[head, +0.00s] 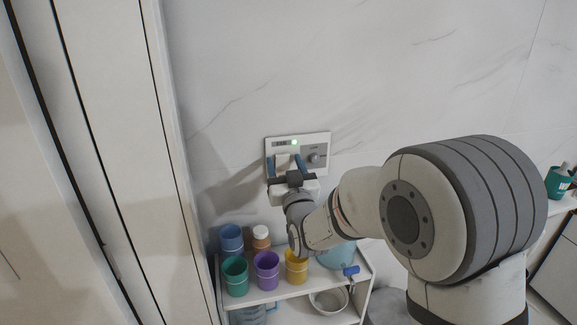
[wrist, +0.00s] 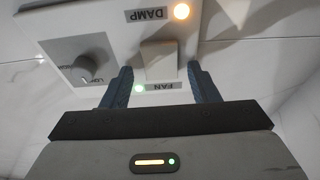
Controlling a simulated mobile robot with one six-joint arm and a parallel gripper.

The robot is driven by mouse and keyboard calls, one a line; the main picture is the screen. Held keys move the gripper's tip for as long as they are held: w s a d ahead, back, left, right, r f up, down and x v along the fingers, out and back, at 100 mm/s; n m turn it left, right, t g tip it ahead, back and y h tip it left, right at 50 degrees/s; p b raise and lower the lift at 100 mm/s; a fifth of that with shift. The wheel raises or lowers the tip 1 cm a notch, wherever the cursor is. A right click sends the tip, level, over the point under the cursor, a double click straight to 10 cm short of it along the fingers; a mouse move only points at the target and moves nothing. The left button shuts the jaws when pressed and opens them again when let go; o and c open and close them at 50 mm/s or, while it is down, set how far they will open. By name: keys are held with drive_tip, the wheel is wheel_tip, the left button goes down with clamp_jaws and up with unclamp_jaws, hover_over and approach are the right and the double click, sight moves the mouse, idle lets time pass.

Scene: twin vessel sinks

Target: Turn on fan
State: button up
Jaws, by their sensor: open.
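A pale wall panel (head: 322,144) holds a white rocker switch (wrist: 160,58) and a grey knob (wrist: 84,67). In the wrist view the panel is upside down. A FAN label (wrist: 164,86) has a lit green light beside it, and a DAMP label (wrist: 146,14) has a glowing orange-white light. In the head view the green light (head: 294,142) is lit at the panel's top. My gripper (wrist: 160,73) is open and empty, its blue fingers on either side of the switch. I cannot tell whether they touch it. In the head view my gripper (head: 285,161) partly covers the panel.
Below, a white shelf (head: 262,297) holds a green cup (head: 235,276), a purple cup (head: 267,271), a yellow cup (head: 296,267) and other containers. A tall pale door (head: 110,120) stands at the left. The marble wall around the panel is clear.

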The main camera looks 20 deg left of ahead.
drive_tip(key=shift+s+d+f, duration=0.2)
drive_tip(key=shift+s, duration=0.15)
drive_tip(key=b+v, duration=0.2)
drive_tip(key=v, duration=0.5)
drive_tip(key=shift+r, duration=0.1)
